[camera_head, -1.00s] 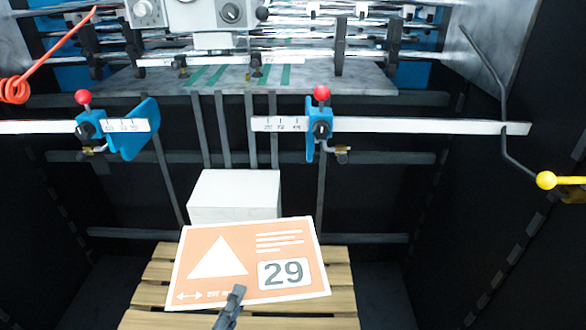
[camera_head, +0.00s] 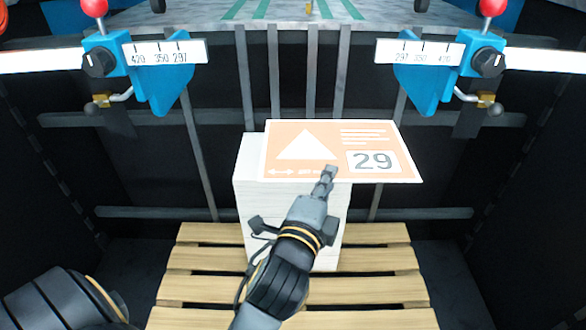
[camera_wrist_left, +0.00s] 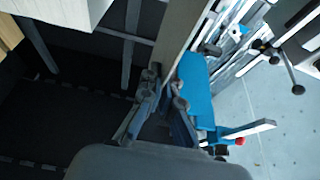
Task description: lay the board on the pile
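The board (camera_head: 335,142) is an orange card with a white border, a white triangle and the number 29. My left gripper (camera_head: 327,176) is shut on its near edge. The board is over the top of the white pile (camera_head: 258,215) and sticks out past the pile's right side. I cannot tell whether the board touches the pile. In the left wrist view the fingers (camera_wrist_left: 166,92) close on the board (camera_wrist_left: 186,35), seen nearly edge-on, and a corner of the pile (camera_wrist_left: 70,10) shows at top left. My right gripper is not in view.
The pile stands on a slatted wooden pallet (camera_head: 195,258). Blue clamps with scales stand behind, on the left (camera_head: 155,85) and right (camera_head: 430,80), along white bars. A grey machine table (camera_head: 270,14) lies further back. Dark side walls enclose the space.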

